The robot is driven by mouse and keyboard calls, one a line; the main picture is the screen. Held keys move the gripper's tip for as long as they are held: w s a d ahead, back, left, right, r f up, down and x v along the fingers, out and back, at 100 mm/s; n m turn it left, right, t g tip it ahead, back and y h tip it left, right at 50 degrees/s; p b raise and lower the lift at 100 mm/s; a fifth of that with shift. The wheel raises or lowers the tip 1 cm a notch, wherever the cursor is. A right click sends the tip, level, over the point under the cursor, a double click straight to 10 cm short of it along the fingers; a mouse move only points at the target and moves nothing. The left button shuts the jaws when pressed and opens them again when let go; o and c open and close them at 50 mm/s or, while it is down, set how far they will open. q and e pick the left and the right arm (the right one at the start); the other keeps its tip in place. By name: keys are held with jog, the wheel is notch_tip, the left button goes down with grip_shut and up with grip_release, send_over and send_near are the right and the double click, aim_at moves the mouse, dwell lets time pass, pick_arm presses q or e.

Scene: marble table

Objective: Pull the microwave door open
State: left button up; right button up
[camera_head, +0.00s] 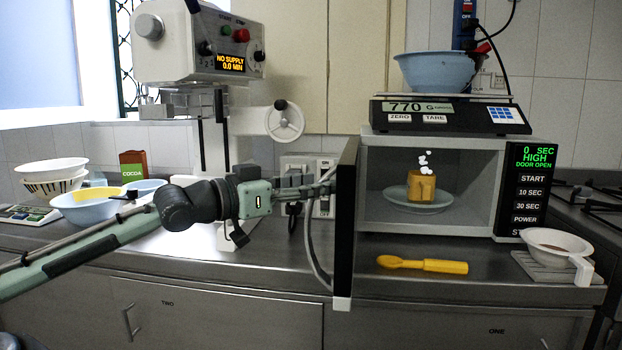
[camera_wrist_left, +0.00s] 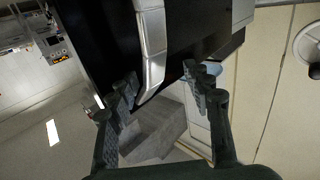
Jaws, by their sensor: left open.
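The microwave (camera_head: 480,165) stands on the steel counter with its cavity exposed, and its panel reads "DOOR OPEN". Its dark door (camera_head: 345,230) stands swung out toward me, seen nearly edge-on. A curved silver handle (camera_head: 313,250) is on the door's left face. My left gripper (camera_head: 318,186) is beside the upper part of the handle. In the left wrist view my left gripper (camera_wrist_left: 162,84) has its fingers apart, with the lower part of the handle (camera_wrist_left: 152,45) near the left finger; contact is unclear. A yellow mug (camera_head: 421,188) sits on a plate (camera_head: 418,201) inside. My right gripper is out of view.
A scale (camera_head: 450,116) with a blue bowl (camera_head: 437,70) stands on the microwave. Bowls (camera_head: 85,208) are at left. A dispensing machine (camera_head: 200,45) stands behind my arm.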

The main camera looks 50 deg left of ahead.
pick_arm(q)
notch_tip(320, 180, up, 2)
jog(key=shift+a, duration=0.15)
jog(key=shift+f, duration=0.45)
jog(key=s+a+b, duration=0.1)
jog(key=s+a, duration=0.4)
jog(key=a, duration=0.1)
jog(key=shift+s+a+f+b, duration=0.3)
jog(key=shift+s+b, duration=0.05)
jog(key=shift+b, duration=0.05)
dwell(0.4)
jog(key=shift+p, duration=0.35)
